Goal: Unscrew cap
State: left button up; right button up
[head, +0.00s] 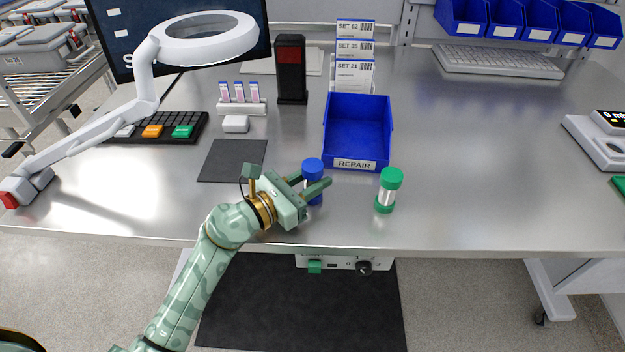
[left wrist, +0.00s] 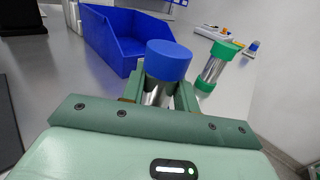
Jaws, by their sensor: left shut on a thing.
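A small container with a blue cap (head: 313,165) stands upright near the table's front. Its blue cap (left wrist: 168,60) and silvery body also show in the left wrist view. My left gripper (head: 318,186) is shut on this container, with its fingers around the body just below the cap. A second container with a green cap (head: 390,179) and green base stands upright to the right, apart from the gripper. It also shows in the left wrist view (left wrist: 213,66). My right gripper is not in view.
A blue bin labelled REPAIR (head: 355,163) stands just behind the two containers. A dark mat (head: 232,160) lies to the left, and a magnifier lamp (head: 146,75) arches over the left side.

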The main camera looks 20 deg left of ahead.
aim_at(311, 167)
pick_arm(q)
jog(key=r+p, duration=0.2)
jog(key=r, duration=0.1)
jog(key=r+p, duration=0.1)
jog(key=shift+s+r, duration=0.25)
jog(key=shift+s, duration=0.1)
jog(key=s+r+p, duration=0.5)
jog(key=s+r, duration=0.3)
jog(key=s, duration=0.5)
jog(key=shift+s+a+r, duration=0.2)
jog(key=o, duration=0.5)
grip_shut()
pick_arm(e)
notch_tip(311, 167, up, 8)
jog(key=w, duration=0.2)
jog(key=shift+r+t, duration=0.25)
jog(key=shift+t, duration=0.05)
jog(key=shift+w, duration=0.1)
